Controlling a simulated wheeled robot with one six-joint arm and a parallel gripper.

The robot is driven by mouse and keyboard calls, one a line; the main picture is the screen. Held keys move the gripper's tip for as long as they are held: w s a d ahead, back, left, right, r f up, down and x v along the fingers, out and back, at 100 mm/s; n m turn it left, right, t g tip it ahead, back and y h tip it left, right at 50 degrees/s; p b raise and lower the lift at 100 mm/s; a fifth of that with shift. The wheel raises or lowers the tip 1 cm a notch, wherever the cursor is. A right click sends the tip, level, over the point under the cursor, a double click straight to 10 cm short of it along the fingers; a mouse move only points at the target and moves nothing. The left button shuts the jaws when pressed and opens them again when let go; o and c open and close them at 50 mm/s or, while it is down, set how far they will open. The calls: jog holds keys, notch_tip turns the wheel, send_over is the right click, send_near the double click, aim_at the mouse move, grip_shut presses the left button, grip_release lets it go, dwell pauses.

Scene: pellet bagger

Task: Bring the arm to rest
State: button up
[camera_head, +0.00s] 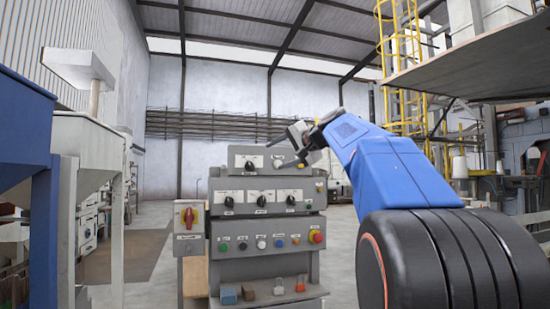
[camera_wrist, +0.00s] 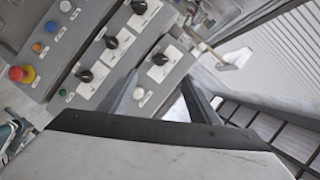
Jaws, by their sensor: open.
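My blue arm (camera_head: 385,160) reaches from the lower right toward the top of a grey control console (camera_head: 228,199). My gripper (camera_head: 279,153) is in front of the upper right part of the console, close to its top panel. In the wrist view my gripper (camera_wrist: 160,80) has its two fingers spread apart with nothing between them. The console's sloped panels (camera_wrist: 103,65) lie beyond the fingers there, with black rotary knobs and a red emergency button (camera_wrist: 22,74). I cannot tell whether a finger touches the panel.
A box with a red switch (camera_head: 189,217) stands left of the console. Small blocks, one blue (camera_head: 228,295), lie on the console's front ledge. Blue and white hoppers (camera_head: 92,140) stand at left. A yellow caged ladder (camera_head: 402,60) and raised platform (camera_head: 470,62) are at right.

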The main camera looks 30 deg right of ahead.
dwell(0.5)
jog(key=s+a+f+n+g, duration=0.2)
jog(key=s+a+f, duration=0.35)
jog(key=f, duration=0.45)
jog(key=s+a+f+n+g, duration=0.2)
jog(key=s+a+f, duration=0.2)
jog(key=a+f, duration=0.4)
jog(key=s+a+f+n+g, duration=0.2)
jog(key=s+a+f, duration=0.35)
jog(key=f, duration=0.55)
jog(key=s+a+f+n+g, duration=0.2)
jog(key=s+f, duration=0.8)
jog(key=f, duration=0.4)
jog(key=s+a+f+n+g+h, duration=0.1)
jog(key=s+a+f+n+g, duration=0.1)
jog(key=s+f, duration=0.8)
notch_tip(320, 180, down, 4)
jog(key=shift+s+a+f+n+g, duration=0.15)
jog(key=shift+s+a+n+g, duration=0.3)
jog(key=shift+n, duration=0.35)
jog(key=shift+w+d, duration=0.1)
jog(key=shift+w, duration=0.05)
